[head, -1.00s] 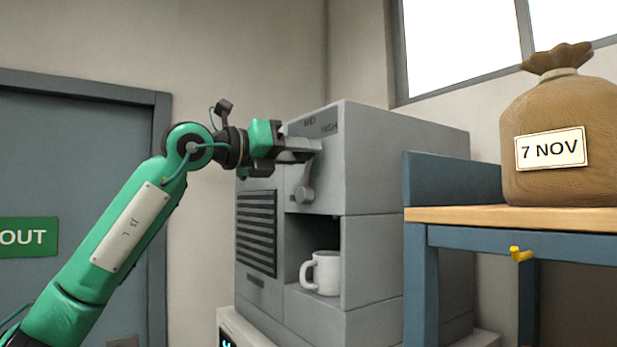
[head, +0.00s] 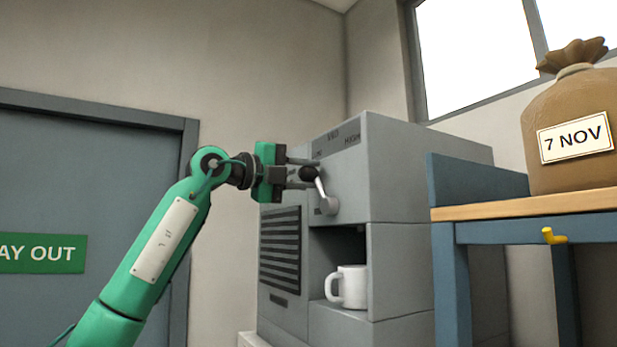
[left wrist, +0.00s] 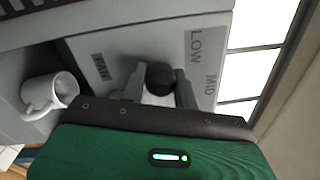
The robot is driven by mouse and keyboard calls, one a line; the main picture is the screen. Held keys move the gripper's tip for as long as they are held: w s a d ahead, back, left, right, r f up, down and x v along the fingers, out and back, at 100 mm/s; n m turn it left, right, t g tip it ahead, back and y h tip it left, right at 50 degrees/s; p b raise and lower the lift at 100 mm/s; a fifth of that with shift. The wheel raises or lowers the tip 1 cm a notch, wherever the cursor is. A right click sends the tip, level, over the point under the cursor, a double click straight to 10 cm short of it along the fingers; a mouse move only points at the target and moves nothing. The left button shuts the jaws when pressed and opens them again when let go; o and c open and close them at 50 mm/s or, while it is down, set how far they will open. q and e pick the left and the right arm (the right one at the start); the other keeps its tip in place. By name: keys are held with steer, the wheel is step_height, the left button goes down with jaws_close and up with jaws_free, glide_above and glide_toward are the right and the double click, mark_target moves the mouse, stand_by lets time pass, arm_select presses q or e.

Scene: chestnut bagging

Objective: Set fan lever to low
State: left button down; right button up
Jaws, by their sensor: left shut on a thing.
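The fan lever (head: 321,190) is a light grey arm with a dark ball knob (head: 308,174), on the front of the grey machine (head: 400,165). It leans up and to the left from its pivot, toward the LOW side of the scale. My left gripper (head: 299,172) is shut on the knob from the left. The left wrist view shows the knob (left wrist: 160,76) between the two fingers. LOW (left wrist: 195,46) and MID (left wrist: 210,84) labels are beside it, and a FAN label (left wrist: 100,67) is on the other side. My right gripper is out of view.
A white mug (head: 350,287) stands in the machine's recess below the lever. A blue bench with a wooden top (head: 520,205) is at the right, bearing a brown sack (head: 572,110) labelled 7 NOV. A yellow hook (head: 552,237) sticks out from the bench. A door (head: 90,185) is at the left.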

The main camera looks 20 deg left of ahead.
arm_select(q)
steer(key=shift+w+f+n, duration=0.1)
steer(key=shift+f+n, duration=0.15)
steer(key=shift+n, duration=0.05)
steer(key=shift+w, duration=0.1)
steer(key=shift+w+a+f, duration=0.15)
steer(key=shift+a+f, duration=0.05)
steer(key=shift+f, duration=0.1)
steer(key=c, duration=1.1)
jaws_free()
steer(key=shift+r, duration=0.15)
steer(key=shift+s+a+b, duration=0.4)
steer(key=shift+s+b, duration=0.05)
steer(key=shift+b, duration=0.1)
steer(key=shift+b+v, duration=2.25)
steer(key=shift+v, duration=4.15)
